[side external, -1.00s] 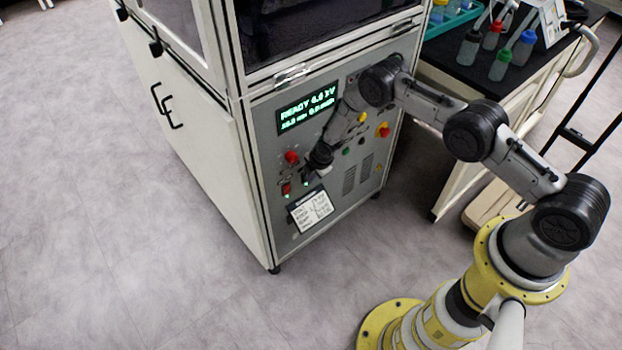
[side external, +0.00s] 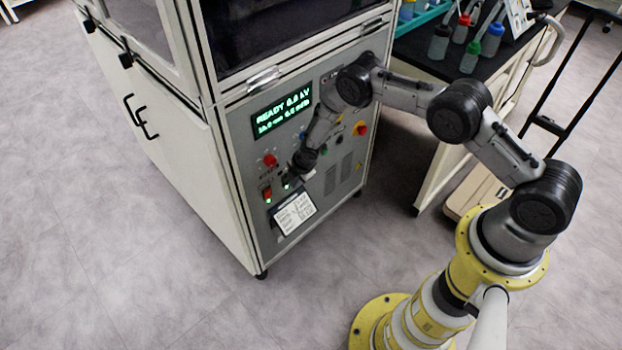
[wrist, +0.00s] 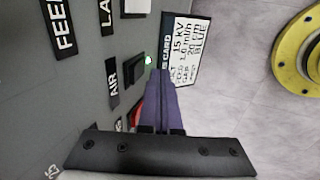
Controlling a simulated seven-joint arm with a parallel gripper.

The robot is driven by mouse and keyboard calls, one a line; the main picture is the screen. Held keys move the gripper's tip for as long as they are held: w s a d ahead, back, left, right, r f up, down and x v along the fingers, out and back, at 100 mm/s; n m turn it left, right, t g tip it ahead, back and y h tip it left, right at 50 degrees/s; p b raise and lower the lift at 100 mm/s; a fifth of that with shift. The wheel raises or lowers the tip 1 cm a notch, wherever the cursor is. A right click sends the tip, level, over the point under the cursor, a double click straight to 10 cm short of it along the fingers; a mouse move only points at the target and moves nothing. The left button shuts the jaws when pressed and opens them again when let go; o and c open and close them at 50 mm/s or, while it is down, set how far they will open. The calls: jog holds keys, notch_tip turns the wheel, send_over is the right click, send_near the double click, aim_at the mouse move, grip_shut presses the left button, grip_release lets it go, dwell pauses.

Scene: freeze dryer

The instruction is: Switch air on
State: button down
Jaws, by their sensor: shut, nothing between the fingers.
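The AIR label (wrist: 113,75) is on the grey control panel (side external: 345,172) in the wrist view. A dark switch (wrist: 124,63) sits beside the label, with a lit green lamp (wrist: 149,60) next to it. My gripper (wrist: 160,75) is shut and empty, its purple-grey fingers together with their tips close to the lamp. I cannot tell whether they touch the panel. A red switch (wrist: 136,115) is partly hidden behind the fingers. In the side view, my gripper (side external: 301,166) is at the panel's lower left, beside the switches.
A white settings card (side external: 296,213) is on the panel below the switches, close to my fingers. A green-lit display (side external: 282,110) reads READY. A red knob (side external: 270,160) stands out from the panel. A bench with bottles (side external: 470,57) is at the right.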

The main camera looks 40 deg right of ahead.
jog(key=s+r, duration=0.7)
jog(key=r, duration=0.1)
jog(key=shift+s, duration=0.4)
dwell(0.3)
jog(key=shift+r, duration=0.1)
jog(key=w+d+r+m+t+h, duration=0.1)
jog(key=d+r+m, duration=0.1)
jog(key=r, duration=0.7)
jog(key=w+d+r+m, duration=0.1)
jog(key=r+m, duration=0.2)
jog(key=r, duration=0.7)
jog(key=s+d+r+m, duration=0.1)
jog(key=s+r+m, duration=0.1)
jog(key=s+r, duration=0.35)
jog(key=s+d+r+m, duration=0.1)
jog(key=s+r+m, duration=0.15)
jog(key=r, duration=0.65)
jog(key=s+r+m, duration=0.5)
jog(key=s+r, duration=0.4)
jog(key=s, duration=0.3)
jog(key=s+a+m+y, duration=0.1)
jog(key=s+a+m, duration=0.1)
jog(key=s, duration=1.1)
jog(key=shift+s+a+r+m+t, duration=0.2)
jog(key=shift+s+a+m+t, duration=0.15)
jog(key=shift+m, duration=0.4)
